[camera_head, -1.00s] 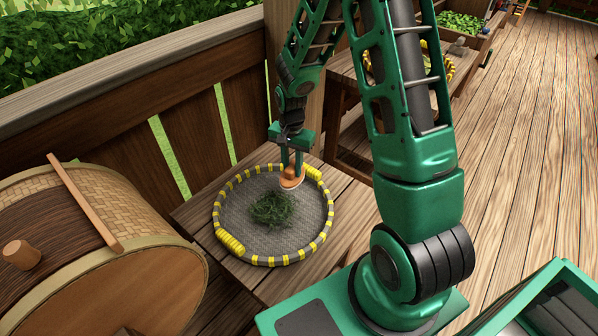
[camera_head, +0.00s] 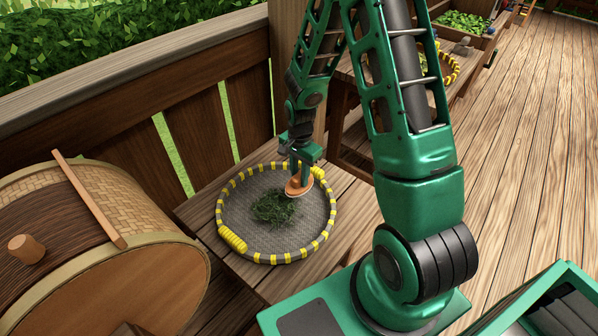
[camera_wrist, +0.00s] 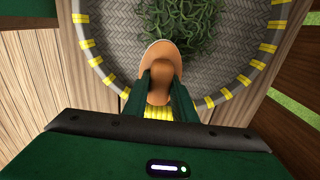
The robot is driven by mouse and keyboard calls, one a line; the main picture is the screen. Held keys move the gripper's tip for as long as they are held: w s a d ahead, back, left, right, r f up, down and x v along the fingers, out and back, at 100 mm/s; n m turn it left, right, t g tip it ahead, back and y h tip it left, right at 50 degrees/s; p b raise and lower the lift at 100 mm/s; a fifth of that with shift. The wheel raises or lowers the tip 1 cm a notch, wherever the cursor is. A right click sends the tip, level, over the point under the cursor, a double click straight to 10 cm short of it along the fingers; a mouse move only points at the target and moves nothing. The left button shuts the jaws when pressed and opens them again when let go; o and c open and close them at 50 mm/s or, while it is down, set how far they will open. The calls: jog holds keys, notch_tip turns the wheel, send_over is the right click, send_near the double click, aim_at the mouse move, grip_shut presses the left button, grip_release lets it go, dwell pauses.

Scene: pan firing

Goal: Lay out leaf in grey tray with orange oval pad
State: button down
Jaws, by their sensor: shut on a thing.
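The grey tray (camera_head: 242,222) is round and woven, with a yellow-banded rim, and lies on a wooden table. The leaf (camera_head: 273,208) is a dark green clump of thin strands near the tray's middle; it also shows in the wrist view (camera_wrist: 180,22). My gripper (camera_head: 299,178) is over the tray's far right part. It is shut on the orange oval pad (camera_head: 298,189), which also shows in the wrist view (camera_wrist: 161,60) between the fingers. The pad's front edge is right beside the leaf; I cannot tell if they touch.
A wooden drum (camera_head: 150,270) with a stick on it stands at the left. A wooden railing (camera_head: 185,110) runs behind the table. A second table with another yellow-banded tray (camera_head: 449,68) stands farther back. The wooden floor at the right is open.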

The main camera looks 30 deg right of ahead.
notch_tip(320, 180, down, 7)
jog(key=shift+s+f, duration=0.1)
jog(key=shift+f, duration=0.05)
jog(key=w+a, duration=0.8)
jog(key=a, duration=0.1)
jog(key=shift+w+a, duration=0.25)
jog(key=shift+w, duration=0.1)
jog(key=s+a, duration=0.1)
jog(key=a, duration=0.3)
jog(key=s+a, duration=0.1)
jog(key=a, duration=0.1)
jog(key=shift+s+a, duration=0.2)
jog(key=shift+s, duration=0.15)
jog(key=shift+s+d, duration=0.2)
jog(key=shift+s, duration=0.1)
jog(key=s+d, duration=0.8)
jog(key=d, duration=0.1)
jog(key=s+d, duration=0.4)
jog(key=shift+d, duration=0.15)
jog(key=s+a, duration=0.1)
jog(key=a, duration=0.1)
jog(key=s+a, duration=0.1)
jog(key=a, duration=0.1)
jog(key=s+a, duration=0.1)
jog(key=a, duration=0.1)
jog(key=shift+a, duration=0.3)
jog(key=w+a, duration=0.3)
jog(key=shift+a, duration=0.1)
notch_tip(320, 180, up, 9)
